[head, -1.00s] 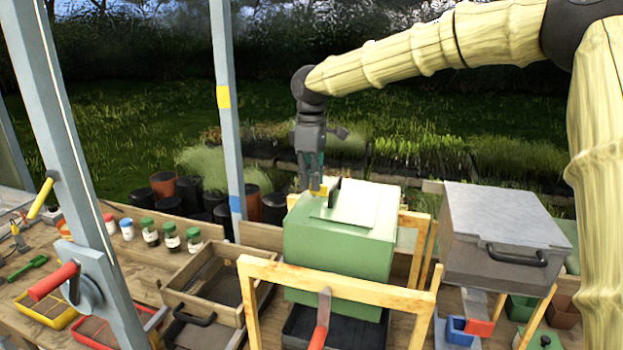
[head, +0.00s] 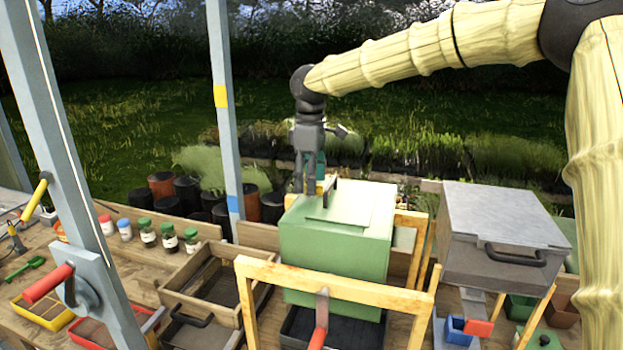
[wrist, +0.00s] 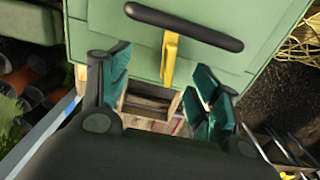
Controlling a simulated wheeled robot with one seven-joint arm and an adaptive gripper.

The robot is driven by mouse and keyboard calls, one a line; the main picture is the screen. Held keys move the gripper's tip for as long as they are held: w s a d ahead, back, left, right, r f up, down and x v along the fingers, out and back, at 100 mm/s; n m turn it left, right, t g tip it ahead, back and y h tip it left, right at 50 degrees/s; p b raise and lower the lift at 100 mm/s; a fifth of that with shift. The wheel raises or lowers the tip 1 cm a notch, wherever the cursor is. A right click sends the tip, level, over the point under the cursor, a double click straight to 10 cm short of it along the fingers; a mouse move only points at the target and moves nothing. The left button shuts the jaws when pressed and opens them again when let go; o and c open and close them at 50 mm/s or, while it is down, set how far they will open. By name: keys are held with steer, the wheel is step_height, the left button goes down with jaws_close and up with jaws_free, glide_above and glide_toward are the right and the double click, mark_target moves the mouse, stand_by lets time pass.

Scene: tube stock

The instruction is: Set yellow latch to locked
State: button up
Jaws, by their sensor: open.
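A yellow latch (wrist: 171,55) sits on the green box (wrist: 95,22), below a dark bar handle (wrist: 183,27) in the wrist view. It points down the picture, nearly in line with the handle's middle. My gripper (wrist: 165,88) is open, its teal-padded fingers on either side of the latch's lower end, with no contact visible. In the head view my gripper (head: 308,186) hangs pointing down at the far left edge of the green box (head: 335,250). There the latch (head: 320,187) shows only as a small yellow patch, partly hidden by the fingers.
A wooden frame (head: 340,283) stands before the green box. A grey box (head: 500,228) with a dark handle is to the right. Wooden trays (head: 208,288), jars (head: 168,237) and a post (head: 222,110) are to the left.

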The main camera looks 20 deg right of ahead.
steer(key=shift+w+d+r, duration=0.15)
steer(key=shift+r, duration=0.25)
step_height(320, 180, up, 11)
stand_by(0.4)
